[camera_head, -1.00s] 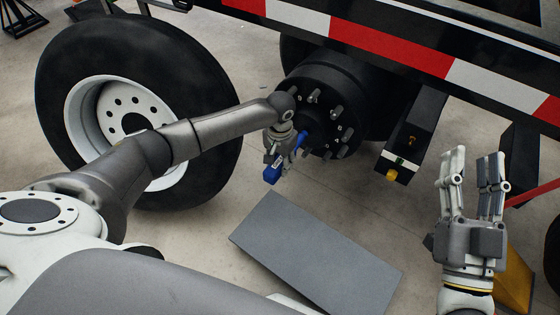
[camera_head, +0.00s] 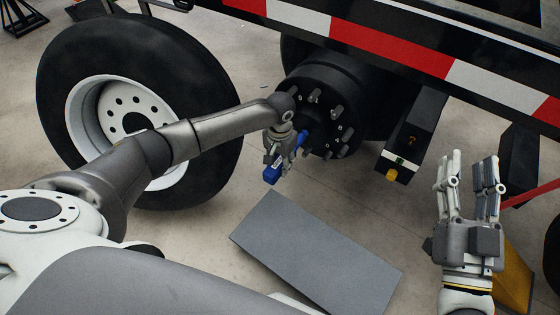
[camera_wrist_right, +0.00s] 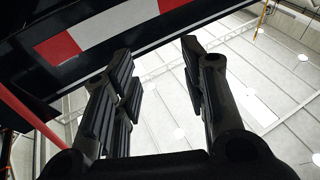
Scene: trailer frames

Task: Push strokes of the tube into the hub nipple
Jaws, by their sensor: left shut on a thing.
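The black wheel hub (camera_head: 330,112) with its studs sits under the trailer, right of the tyre. My left gripper (camera_head: 284,158) is at the hub's lower left face, shut on a blue tube (camera_head: 272,174). Part of the blue shows below the gripper and part at its right side, close to the hub. The gripper hides the hub nipple, so I cannot tell whether the tube touches it. My right gripper (camera_head: 468,172) is raised, open and empty at the right. Its spread fingers also show in the right wrist view (camera_wrist_right: 160,70).
A large tyre with a white rim (camera_head: 215,100) stands left of the hub. The red and white trailer rail (camera_head: 390,45) runs above. A grey flat panel (camera_head: 315,250) lies on the floor below the hub. A black bracket (camera_head: 410,135) hangs to the hub's right.

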